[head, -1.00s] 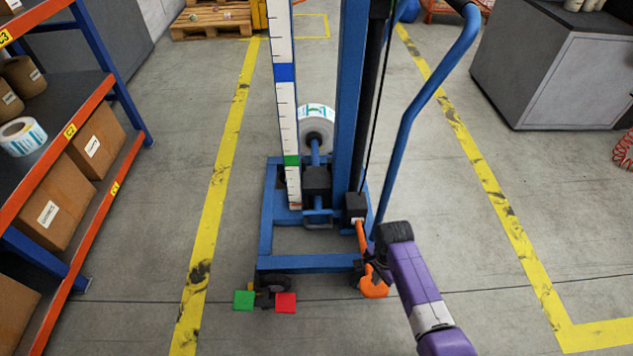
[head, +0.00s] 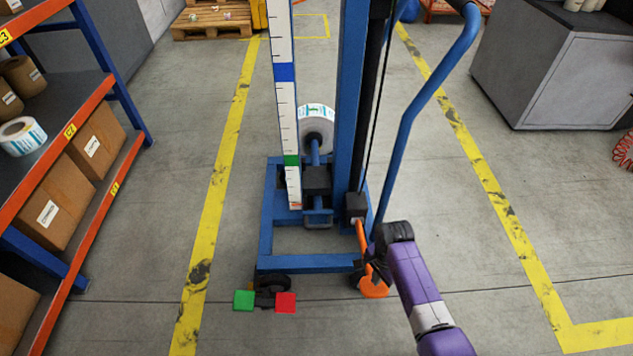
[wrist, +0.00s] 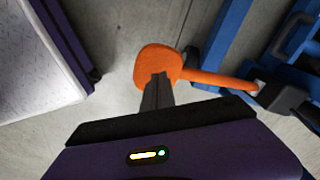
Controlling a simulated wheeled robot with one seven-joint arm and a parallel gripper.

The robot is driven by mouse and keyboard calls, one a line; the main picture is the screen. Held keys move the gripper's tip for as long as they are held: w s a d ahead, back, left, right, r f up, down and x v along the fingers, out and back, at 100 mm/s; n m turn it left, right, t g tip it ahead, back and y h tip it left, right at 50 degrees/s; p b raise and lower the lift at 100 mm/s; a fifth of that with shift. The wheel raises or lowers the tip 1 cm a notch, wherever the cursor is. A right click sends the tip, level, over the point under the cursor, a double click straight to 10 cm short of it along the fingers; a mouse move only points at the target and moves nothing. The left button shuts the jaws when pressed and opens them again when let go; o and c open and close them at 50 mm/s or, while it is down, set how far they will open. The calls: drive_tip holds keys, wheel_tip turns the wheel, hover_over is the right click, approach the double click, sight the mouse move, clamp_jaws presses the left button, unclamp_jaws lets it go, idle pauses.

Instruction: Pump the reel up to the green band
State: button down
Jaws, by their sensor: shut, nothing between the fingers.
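A white label reel (head: 318,117) sits on a blue spindle above a black carriage block (head: 317,180) low on the blue mast (head: 348,110). The white scale (head: 283,110) beside it carries a green band (head: 291,160) low down and a blue band higher up. The carriage block is a little lower than the green band in the picture; I cannot make out a pointer. An orange foot pedal (head: 374,290) sticks out at the front right of the base. My gripper (head: 374,272) is shut and empty. In the wrist view its fingertips (wrist: 157,80) are over the pedal's pad (wrist: 152,62), seemingly touching it.
Green (head: 244,300) and red (head: 285,302) pedals are at the base's front left. A bent blue handle (head: 415,105) rises above my gripper. A shelf with boxes (head: 92,140) is at the left, a grey cabinet (head: 552,75) at the right.

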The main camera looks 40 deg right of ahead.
wheel_tip(320, 180, down, 17)
drive_tip(key=b, duration=1.2)
drive_tip(key=shift+d+f+b, duration=0.15)
drive_tip(key=shift+b, duration=0.2)
drive_tip(key=shift+s, duration=0.15)
drive_tip(key=r+p, duration=1.6)
drive_tip(key=p, duration=0.1)
drive_tip(key=shift+s+a+r, duration=0.1)
drive_tip(key=shift+a+r, duration=0.15)
drive_tip(key=shift+a, duration=0.05)
drive_tip(key=shift+f, duration=0.15)
